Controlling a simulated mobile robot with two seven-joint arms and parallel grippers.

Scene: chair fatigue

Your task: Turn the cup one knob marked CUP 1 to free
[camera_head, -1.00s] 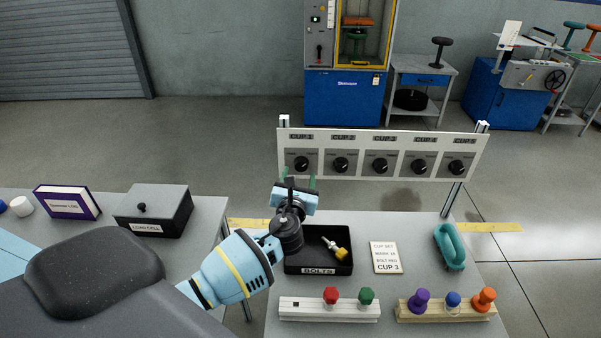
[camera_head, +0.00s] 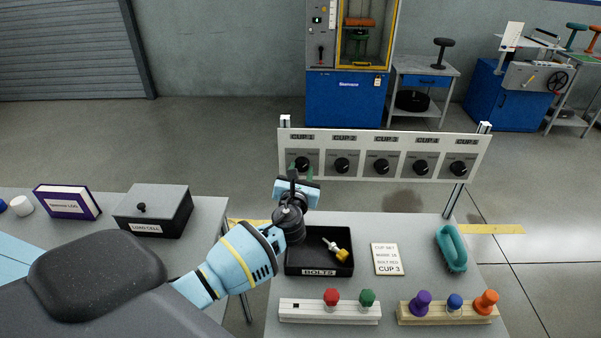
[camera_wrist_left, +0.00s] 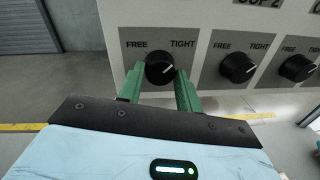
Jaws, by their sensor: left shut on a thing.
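The CUP 1 knob (camera_head: 302,163) is a round black knob at the left end of the white panel. In the left wrist view the knob (camera_wrist_left: 160,68) sits between FREE on the left and TIGHT on the right, and its white pointer line aims up and right toward TIGHT. My left gripper (camera_head: 301,175) is at the knob, with its green fingers (camera_wrist_left: 158,85) on either side of it, shut on it. The fingers hide the knob's lower sides. My right gripper is not in view.
More knobs, such as CUP 2 (camera_head: 342,165), line the panel (camera_head: 385,139) to the right. Below, a black BOLTS tray (camera_head: 292,262), a CUP 3 card (camera_head: 387,259) and a teal ring-shaped piece (camera_head: 451,249) lie on the table. Peg racks stand at the front.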

